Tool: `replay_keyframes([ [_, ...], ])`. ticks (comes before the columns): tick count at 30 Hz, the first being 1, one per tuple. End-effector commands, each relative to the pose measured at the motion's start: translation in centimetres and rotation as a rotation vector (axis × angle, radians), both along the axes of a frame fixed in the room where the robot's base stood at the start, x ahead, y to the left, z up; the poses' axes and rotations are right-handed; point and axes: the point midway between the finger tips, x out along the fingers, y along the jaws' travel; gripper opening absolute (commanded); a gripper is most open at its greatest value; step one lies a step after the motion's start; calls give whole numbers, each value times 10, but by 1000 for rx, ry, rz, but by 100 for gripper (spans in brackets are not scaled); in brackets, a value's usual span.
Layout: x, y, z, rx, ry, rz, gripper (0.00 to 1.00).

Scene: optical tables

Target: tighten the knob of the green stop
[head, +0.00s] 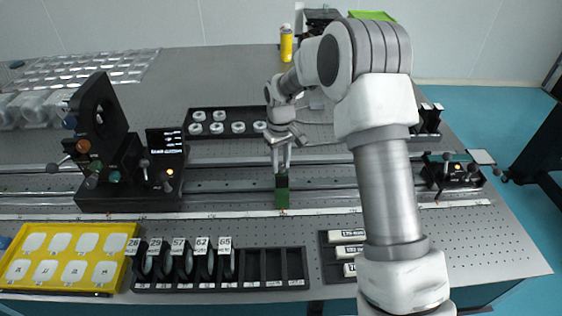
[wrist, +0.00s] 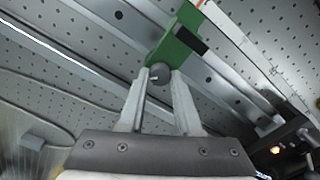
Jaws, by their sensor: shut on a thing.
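The green stop (head: 282,193) stands on the rail near the middle of the table, in front of my arm. My gripper (head: 281,165) points down at the stop. In the wrist view my gripper (wrist: 160,78) has its two pale fingers on either side of the knob, shut on it. In the head view the knob is too small or hidden to make out.
A black optical mount (head: 100,135) with knobs stands left on the rail. Another device (head: 455,172) sits at the right end. A tray of rings (head: 222,122) lies behind the rail, and a lens rack (head: 215,268) and yellow tray (head: 68,256) lie in front.

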Motion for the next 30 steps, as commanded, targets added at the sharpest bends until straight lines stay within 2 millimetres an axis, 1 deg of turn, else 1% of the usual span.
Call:
replay_keyframes([
  [18, 0, 0, 2, 1, -3, 571, 0],
  [24, 0, 1, 2, 0, -3, 713, 0],
  [30, 0, 1, 1, 0, -3, 807, 0],
])
